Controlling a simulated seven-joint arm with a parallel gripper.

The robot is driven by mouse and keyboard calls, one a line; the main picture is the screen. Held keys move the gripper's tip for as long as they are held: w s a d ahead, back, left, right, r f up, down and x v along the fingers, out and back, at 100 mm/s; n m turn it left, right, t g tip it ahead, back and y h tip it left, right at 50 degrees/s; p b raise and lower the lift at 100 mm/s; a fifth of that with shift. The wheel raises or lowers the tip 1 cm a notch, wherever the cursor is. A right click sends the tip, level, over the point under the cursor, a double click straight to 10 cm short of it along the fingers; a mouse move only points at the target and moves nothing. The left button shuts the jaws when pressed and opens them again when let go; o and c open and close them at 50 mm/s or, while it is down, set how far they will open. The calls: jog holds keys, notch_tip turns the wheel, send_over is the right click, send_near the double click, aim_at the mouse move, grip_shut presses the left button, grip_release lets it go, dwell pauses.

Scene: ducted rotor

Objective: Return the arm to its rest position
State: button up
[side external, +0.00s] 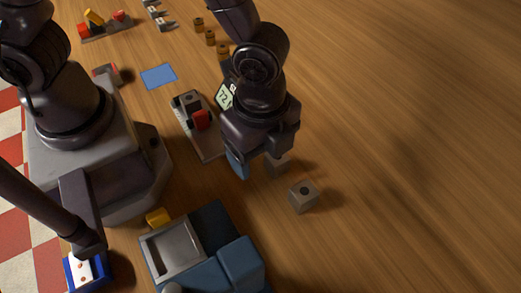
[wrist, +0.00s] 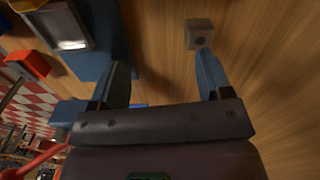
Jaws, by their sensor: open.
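My gripper (side external: 256,168) hangs low over the wooden table, right of the middle of the side view, pointing down. In the wrist view my gripper (wrist: 163,76) shows two blue fingers spread wide apart with nothing between them. A grey cube with a dark round hole (side external: 304,196) stands on the table just right of and in front of the fingers. The side view does not show clearly how high the fingertips are above the table.
A blue fixture with a grey tray (side external: 174,247) stands at the front, a yellow block (side external: 158,217) beside it. A blue mat (side external: 158,76) and several brass cylinders (side external: 210,38) lie behind. The right side is clear.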

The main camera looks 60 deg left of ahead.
jog(key=shift+s+d, duration=0.3)
jog(key=shift+d, duration=0.05)
jog(key=s+a+r+n+t, duration=0.3)
jog(key=a+r+n+t, duration=0.2)
jog(key=a+r+n, duration=1.1)
jog(key=a+r, duration=0.4)
jog(key=a, duration=0.1)
jog(key=shift+a+r+n+t, duration=0.2)
jog(key=shift+r+n+t, duration=0.1)
jog(key=shift+r, duration=0.05)
jog(key=shift+s, duration=0.1)
jog(key=shift+c, duration=0.5)
